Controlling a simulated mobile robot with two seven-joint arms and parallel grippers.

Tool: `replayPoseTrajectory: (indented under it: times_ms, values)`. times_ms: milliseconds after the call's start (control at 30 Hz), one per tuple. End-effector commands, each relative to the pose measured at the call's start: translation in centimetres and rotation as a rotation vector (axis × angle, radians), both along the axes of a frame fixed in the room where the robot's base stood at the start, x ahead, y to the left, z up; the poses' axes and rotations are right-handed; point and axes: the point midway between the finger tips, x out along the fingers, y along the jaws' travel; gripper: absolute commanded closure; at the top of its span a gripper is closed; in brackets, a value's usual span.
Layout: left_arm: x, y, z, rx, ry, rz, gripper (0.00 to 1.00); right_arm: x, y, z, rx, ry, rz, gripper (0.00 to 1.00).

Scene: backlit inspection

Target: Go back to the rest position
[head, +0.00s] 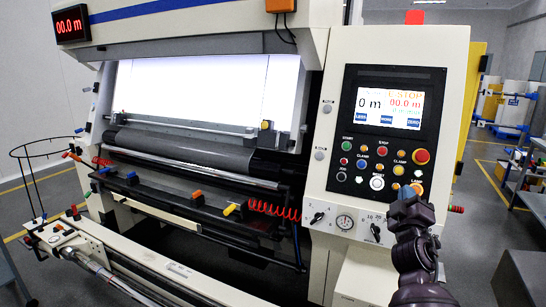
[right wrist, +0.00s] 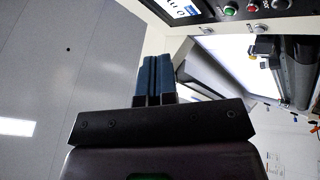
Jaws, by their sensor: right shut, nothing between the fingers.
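My right gripper (head: 408,196) is in front of the lower right part of the control panel (head: 340,120) in the head view. Its blue fingertips are just below the panel's lower right buttons; I cannot tell whether they touch the panel. In the right wrist view the two blue fingers (right wrist: 155,78) are pressed together with nothing between them. The panel's screen (head: 388,107) is lit and reads 0 m and 00.0 m. My left gripper is not in view.
The inspection machine has a bright backlit screen (head: 205,88), a dark roller (head: 180,148) and a front rail with coloured clips. A wire hoop stand (head: 42,180) is at the left. A grey shelf cart (head: 530,175) stands at the right. Open floor (head: 478,225) lies right of the machine.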

Motion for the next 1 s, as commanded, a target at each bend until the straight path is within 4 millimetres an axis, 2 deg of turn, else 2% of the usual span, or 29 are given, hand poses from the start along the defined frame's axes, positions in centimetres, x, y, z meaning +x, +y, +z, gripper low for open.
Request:
replayPoseTrajectory:
  times_ms: [67,233,367,467,667,867,1000]
  values:
    - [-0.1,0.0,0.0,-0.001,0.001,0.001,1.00,0.0,-0.2,0.0,0.089,-0.008,0.024,1.00]
    - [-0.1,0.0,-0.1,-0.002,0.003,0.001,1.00,-0.4,1.2,0.7,0.249,-0.037,0.119,1.00]
    - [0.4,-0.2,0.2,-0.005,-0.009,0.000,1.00,-1.5,2.0,-1.3,0.363,-0.013,0.188,1.00]
    - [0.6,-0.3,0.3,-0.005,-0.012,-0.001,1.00,-2.9,2.6,-4.2,0.456,0.031,0.239,1.00]
    - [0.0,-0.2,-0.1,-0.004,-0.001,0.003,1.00,-7.2,3.7,-11.8,0.641,0.161,0.312,1.00]
    - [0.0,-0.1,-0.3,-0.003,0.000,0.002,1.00,-13.5,4.8,-20.1,0.816,0.319,0.341,1.00]
    - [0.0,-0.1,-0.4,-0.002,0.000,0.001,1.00,-18.6,5.4,-25.4,0.915,0.430,0.333,1.00]
